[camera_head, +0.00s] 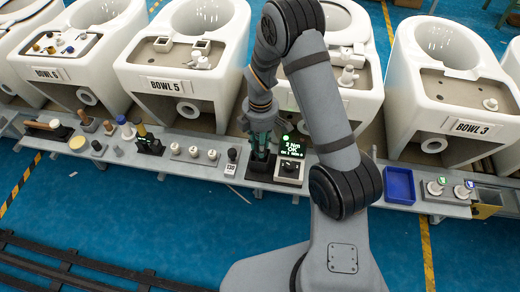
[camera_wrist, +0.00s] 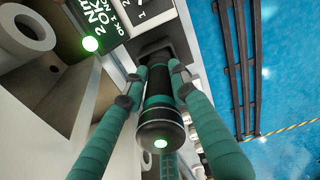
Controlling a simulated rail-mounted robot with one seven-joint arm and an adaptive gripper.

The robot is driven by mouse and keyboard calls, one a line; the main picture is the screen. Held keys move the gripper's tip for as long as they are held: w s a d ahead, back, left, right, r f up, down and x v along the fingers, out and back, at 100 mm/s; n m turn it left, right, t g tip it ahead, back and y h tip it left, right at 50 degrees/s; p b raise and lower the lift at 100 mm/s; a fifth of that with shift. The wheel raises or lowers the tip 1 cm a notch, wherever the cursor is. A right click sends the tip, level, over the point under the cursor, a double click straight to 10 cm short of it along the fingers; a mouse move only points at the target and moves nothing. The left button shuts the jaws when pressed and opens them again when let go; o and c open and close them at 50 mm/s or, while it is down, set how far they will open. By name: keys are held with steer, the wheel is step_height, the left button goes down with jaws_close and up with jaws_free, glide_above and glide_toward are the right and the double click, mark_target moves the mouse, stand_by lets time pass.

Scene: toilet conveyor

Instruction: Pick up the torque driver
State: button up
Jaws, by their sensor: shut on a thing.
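The torque driver (camera_wrist: 158,115) is a black and dark green cylinder with a small light on its end. It points away from the wrist camera toward a dark holder (camera_wrist: 165,47). My gripper (camera_wrist: 158,84) has its green fingers on both sides of the driver and is shut on it. In the head view my gripper (camera_head: 258,145) points down at the dark holder (camera_head: 260,172) on the bench ledge. Whether the driver's tip is still in the holder is hidden.
A box with a green-lit display reading "2 Nm OK" (camera_head: 291,150) stands right beside my gripper. Toilet bowls (camera_head: 175,84) line the back. Tools and knobs (camera_head: 150,142) sit left on the ledge; a blue tray (camera_head: 399,186) sits right. The blue floor in front has rails.

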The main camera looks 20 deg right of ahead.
jaws_close()
step_height(320, 180, up, 10)
steer(key=shift+r+p, duration=0.1)
steer(key=shift+p, duration=0.3)
stand_by(0.3)
steer(key=shift+o, duration=0.4)
jaws_free()
jaws_close()
